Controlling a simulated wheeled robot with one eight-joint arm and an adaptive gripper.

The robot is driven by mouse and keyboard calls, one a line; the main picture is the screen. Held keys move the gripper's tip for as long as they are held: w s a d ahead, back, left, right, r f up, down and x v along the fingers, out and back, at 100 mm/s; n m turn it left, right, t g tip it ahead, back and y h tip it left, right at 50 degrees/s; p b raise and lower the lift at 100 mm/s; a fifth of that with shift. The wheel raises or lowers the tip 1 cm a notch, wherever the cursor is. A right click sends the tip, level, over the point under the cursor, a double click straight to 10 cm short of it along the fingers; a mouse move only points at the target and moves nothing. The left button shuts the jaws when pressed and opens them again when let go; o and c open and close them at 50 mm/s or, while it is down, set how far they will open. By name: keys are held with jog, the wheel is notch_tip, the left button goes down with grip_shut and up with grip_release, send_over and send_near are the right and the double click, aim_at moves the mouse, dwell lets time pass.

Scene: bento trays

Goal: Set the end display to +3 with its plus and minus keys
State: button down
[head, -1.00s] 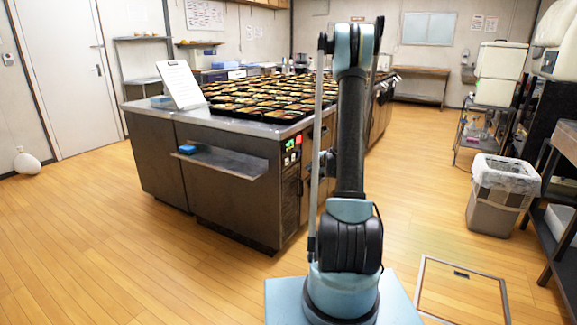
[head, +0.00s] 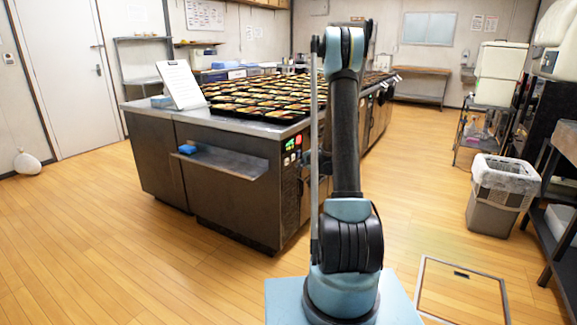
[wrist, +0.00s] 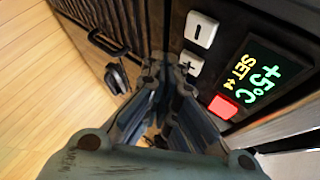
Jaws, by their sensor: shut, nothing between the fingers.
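The end display (wrist: 262,77) is a dark panel with green "+5°C" and a smaller yellow "SET" line whose ending I cannot read surely; it appears turned sideways in the wrist view. A white minus key (wrist: 201,30) and a white plus key (wrist: 189,65) sit beside it, with a red key (wrist: 223,107) below. My gripper (wrist: 168,70) is shut and empty, its tips close to the plus key and partly covering it. I cannot tell whether they touch. In the head view the display (head: 291,144) is small on the counter's end; my gripper is not clearly visible there.
The steel counter (head: 232,125) carries many filled bento trays and a clipboard (head: 180,84). A shelf (head: 225,163) with a blue item (head: 187,149) juts from its front. A bin (head: 500,195) stands at right.

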jog(key=shift+w+a, duration=0.5)
jog(key=shift+a, duration=0.2)
jog(key=shift+w+a, duration=0.45)
jog(key=shift+a, duration=0.2)
jog(key=shift+w+a, duration=0.1)
jog(key=shift+w, duration=0.05)
dwell(0.5)
jog(key=shift+w+a+r, duration=0.1)
jog(key=shift+w+a, duration=0.05)
jog(key=shift+a, duration=0.05)
jog(key=shift+w+a, duration=0.25)
jog(key=shift+a, duration=0.15)
dwell(1.0)
jog(key=shift+d, duration=0.1)
jog(key=shift+s+d, duration=0.5)
jog(key=shift+d, duration=0.15)
dwell(0.3)
jog(key=shift+s+d, duration=0.75)
jog(key=shift+d, duration=0.25)
jog(key=shift+s+d, duration=0.75)
jog(key=shift+d, duration=0.25)
